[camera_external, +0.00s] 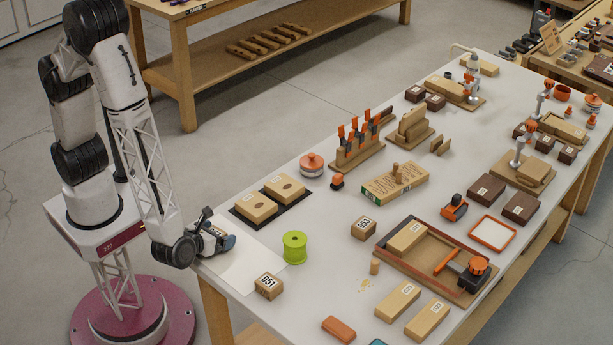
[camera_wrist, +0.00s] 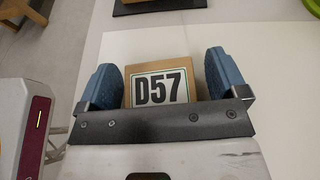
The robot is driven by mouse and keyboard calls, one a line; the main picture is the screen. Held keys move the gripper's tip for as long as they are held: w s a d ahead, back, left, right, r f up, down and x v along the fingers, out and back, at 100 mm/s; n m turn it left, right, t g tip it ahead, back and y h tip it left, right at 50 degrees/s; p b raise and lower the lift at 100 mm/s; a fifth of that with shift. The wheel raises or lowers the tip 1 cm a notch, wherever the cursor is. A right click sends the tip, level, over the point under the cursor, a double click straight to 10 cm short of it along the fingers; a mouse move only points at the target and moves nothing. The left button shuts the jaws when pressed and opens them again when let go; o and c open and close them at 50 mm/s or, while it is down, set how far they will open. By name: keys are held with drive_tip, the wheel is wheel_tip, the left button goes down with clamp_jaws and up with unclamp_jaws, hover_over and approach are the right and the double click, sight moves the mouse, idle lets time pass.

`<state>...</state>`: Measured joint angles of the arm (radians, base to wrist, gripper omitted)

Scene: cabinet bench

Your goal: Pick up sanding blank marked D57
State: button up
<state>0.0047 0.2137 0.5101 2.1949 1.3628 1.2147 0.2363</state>
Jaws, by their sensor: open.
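The sanding blank marked D57 (camera_wrist: 161,88) is a tan block with a white label in black print. In the external view my gripper (camera_external: 213,238) is low over the white sheet at the table's near left corner. There the blank (camera_external: 216,231) is mostly hidden by the fingers. My gripper is open around it.
A green spool (camera_external: 295,247) and a block marked 051 (camera_external: 269,286) stand to the right of my gripper. A black tray (camera_external: 241,212) with two tan blocks lies behind it. The white sheet (camera_external: 243,266) has bare room between these. The table edge is close on the left.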

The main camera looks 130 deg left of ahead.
sight(214, 230)
drive_tip(key=c, duration=1)
drive_tip(key=shift+r, duration=0.15)
drive_tip(key=shift+r, duration=1)
drive_tip(key=shift+s+d+r, duration=0.1)
drive_tip(key=shift+s+r, duration=0.3)
drive_tip(key=shift+r, duration=0.3)
drive_tip(key=s+d, duration=0.1)
drive_tip(key=s, duration=0.3)
drive_tip(key=s+d+r, duration=0.1)
drive_tip(key=s+d, duration=0.1)
drive_tip(key=s, duration=0.3)
drive_tip(key=s+d, duration=0.1)
drive_tip(key=s, duration=0.4)
drive_tip(key=shift+s+d+r, duration=0.15)
drive_tip(key=shift+s+d, duration=0.1)
